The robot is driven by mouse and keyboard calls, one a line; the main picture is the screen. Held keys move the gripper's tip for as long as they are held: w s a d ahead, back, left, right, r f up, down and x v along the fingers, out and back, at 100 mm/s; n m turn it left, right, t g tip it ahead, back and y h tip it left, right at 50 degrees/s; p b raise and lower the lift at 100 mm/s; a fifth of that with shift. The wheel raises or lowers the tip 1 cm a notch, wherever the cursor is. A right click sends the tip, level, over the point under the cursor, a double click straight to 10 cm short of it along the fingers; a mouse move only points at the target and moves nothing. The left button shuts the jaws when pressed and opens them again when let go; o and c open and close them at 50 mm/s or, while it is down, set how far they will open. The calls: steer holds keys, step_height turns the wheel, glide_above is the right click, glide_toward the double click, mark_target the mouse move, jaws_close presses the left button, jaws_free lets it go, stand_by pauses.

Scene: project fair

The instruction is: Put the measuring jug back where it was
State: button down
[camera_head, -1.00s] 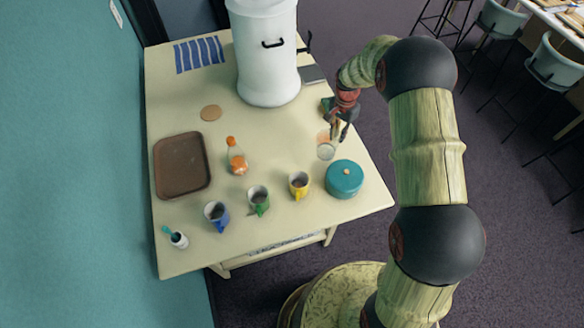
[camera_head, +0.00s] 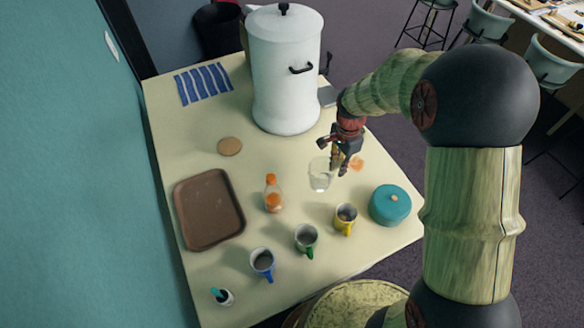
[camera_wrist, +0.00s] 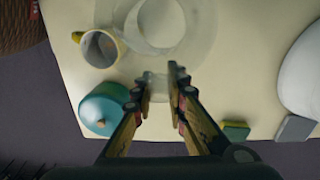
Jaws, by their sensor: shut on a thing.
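The measuring jug (camera_head: 320,176) is clear and see-through, over the right half of the cream table. In the wrist view its round rim and body (camera_wrist: 160,40) show just past my fingertips. My gripper (camera_head: 339,160) is at the jug's right side, shut on it, seemingly by the handle. In the wrist view the fingers of my gripper (camera_wrist: 161,80) close around a clear part of it. I cannot tell whether the jug's base touches the table. A flat orange round patch (camera_head: 357,163) lies just right of the jug and gripper.
A white urn (camera_head: 285,75) stands behind. A teal pot (camera_head: 390,206), yellow mug (camera_head: 345,220), green mug (camera_head: 306,240), blue mug (camera_head: 262,264) and orange-capped bottle (camera_head: 272,195) stand around in front. A brown tray (camera_head: 208,183) and cork disc (camera_head: 229,147) lie left. Table between disc and jug is clear.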

steer(key=shift+w+a+f, duration=0.1)
steer(key=shift+w+a, duration=0.05)
steer(key=shift+w, duration=0.05)
steer(key=w+a+f, duration=0.1)
steer(key=w+f, duration=0.2)
steer(key=w, duration=0.1)
steer(key=w+a+f, duration=0.2)
steer(key=w+f, duration=0.1)
steer(key=w, duration=0.1)
steer(key=w+a+f, duration=0.1)
steer(key=w+f, duration=0.2)
steer(key=w, duration=0.1)
steer(key=shift+a+p, duration=0.3)
steer(key=shift+p, duration=0.1)
steer(key=shift+w+a+f, duration=0.15)
steer(key=shift+w+f, duration=0.25)
steer(key=shift+f, duration=1.5)
steer(key=shift+f, duration=0.2)
steer(key=c, duration=1.8)
jaws_free()
steer(key=shift+o, duration=0.2)
